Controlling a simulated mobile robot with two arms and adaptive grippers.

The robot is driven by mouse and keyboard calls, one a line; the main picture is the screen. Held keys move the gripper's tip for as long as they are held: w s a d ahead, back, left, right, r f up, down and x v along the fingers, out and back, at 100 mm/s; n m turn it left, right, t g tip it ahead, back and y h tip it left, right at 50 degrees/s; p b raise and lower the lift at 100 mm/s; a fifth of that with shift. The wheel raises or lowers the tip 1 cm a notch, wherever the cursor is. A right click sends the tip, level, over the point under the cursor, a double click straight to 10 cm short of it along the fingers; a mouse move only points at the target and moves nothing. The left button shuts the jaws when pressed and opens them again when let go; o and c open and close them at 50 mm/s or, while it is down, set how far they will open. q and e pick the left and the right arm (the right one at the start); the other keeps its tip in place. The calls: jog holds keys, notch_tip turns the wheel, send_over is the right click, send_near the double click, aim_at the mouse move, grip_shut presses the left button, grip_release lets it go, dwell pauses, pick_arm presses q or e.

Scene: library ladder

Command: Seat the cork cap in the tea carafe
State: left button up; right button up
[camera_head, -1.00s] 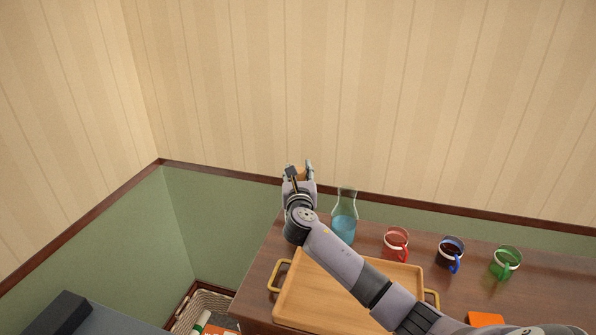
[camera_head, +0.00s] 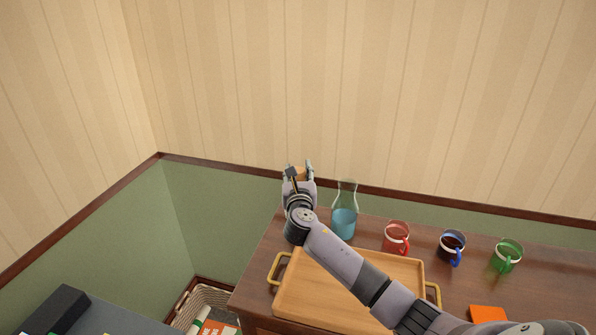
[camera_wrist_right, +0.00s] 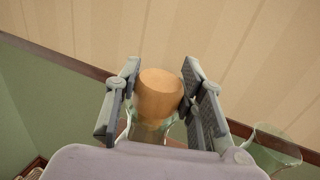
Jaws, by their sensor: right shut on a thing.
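My right gripper (camera_head: 299,171) is shut on the cork cap (camera_wrist_right: 160,92), a tan cylinder between its two fingers in the wrist view. Directly below the cork is a clear glass neck (camera_wrist_right: 148,133), which looks like a carafe's; I cannot tell how far the cork sits in it. My arm hides that glass in the head view. A clear carafe (camera_head: 344,222) with blue liquid and an open top stands just right of the gripper; a glass rim also shows at the wrist view's right (camera_wrist_right: 276,143). My left gripper is not in view.
A wooden tray (camera_head: 310,290) with brass handles lies under my right forearm. Red (camera_head: 397,240), blue (camera_head: 452,247) and green (camera_head: 506,257) mugs stand to the right on the brown tabletop (camera_head: 260,270). The wall is close behind. A basket (camera_head: 200,305) stands below the table's left edge.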

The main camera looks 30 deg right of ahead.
jog(key=o, duration=1.1)
jog(key=shift+c, duration=0.2)
jog(key=shift+s, duration=0.1)
jog(key=v, duration=1.2)
